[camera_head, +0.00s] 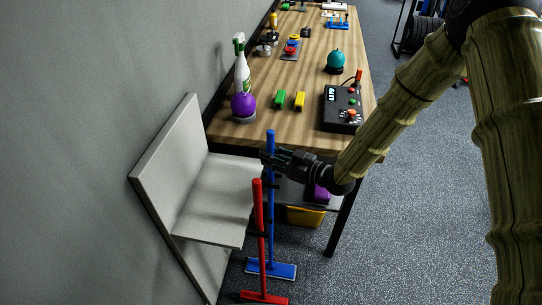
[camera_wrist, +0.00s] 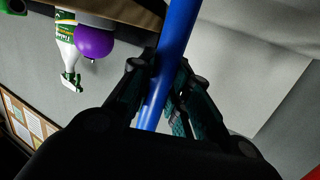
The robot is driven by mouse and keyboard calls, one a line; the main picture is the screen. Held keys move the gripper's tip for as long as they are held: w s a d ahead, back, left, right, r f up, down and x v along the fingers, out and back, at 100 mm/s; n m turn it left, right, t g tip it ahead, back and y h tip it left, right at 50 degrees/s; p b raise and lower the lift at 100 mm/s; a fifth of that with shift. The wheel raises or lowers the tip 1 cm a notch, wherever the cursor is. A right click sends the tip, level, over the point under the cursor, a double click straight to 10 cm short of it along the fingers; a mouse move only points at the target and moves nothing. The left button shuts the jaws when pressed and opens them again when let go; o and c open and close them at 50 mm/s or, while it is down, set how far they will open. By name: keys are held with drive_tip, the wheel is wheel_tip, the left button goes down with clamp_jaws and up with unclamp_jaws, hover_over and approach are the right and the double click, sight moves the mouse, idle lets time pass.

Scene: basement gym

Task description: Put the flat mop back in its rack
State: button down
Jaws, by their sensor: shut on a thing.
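The flat mop has a blue pole (camera_head: 270,203) and a wide, flat blue head (camera_head: 271,270) low over the floor; I cannot tell whether the head touches it. My gripper (camera_head: 271,158) is shut around the upper pole, just below its top. In the wrist view the blue pole (camera_wrist: 178,35) runs between my two fingers (camera_wrist: 160,90). The pole is close to upright. A pale grey rack-like panel with a ledge (camera_head: 215,195) stands by the wall, left of the mop. Small dark clips (camera_head: 258,233) show near the poles; their attachment is unclear.
A red-handled tool (camera_head: 258,215) stands upright just in front of the mop. The wooden table (camera_head: 310,60) behind carries a purple ball (camera_head: 243,107), a spray bottle (camera_head: 241,70) and a black control box (camera_head: 343,110). A yellow bin (camera_head: 305,216) is below.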

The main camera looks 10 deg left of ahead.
drive_tip(key=shift+f, duration=0.1)
drive_tip(key=c, duration=1.3)
unclamp_jaws()
drive_tip(key=shift+o, duration=0.2)
drive_tip(key=v, duration=1.2)
drive_tip(key=s+d+f+m+h, duration=0.4)
drive_tip(key=s+d+f, duration=0.15)
drive_tip(key=f, duration=0.45)
drive_tip(key=s+d+f+m+h, duration=0.4)
drive_tip(key=s+d+f+h, duration=0.15)
drive_tip(key=f, duration=0.55)
drive_tip(key=s+d+f+m+g+h, duration=0.2)
drive_tip(key=s+d, duration=0.4)
drive_tip(key=s, duration=0.5)
drive_tip(key=s+d+f+m+g+h, duration=0.3)
drive_tip(key=s+d+f, duration=0.3)
drive_tip(key=s, duration=0.6)
drive_tip(key=shift+s+d+m+g+h, duration=0.25)
drive_tip(key=shift+s+m+g+h, duration=0.1)
drive_tip(key=shift+m+g, duration=0.2)
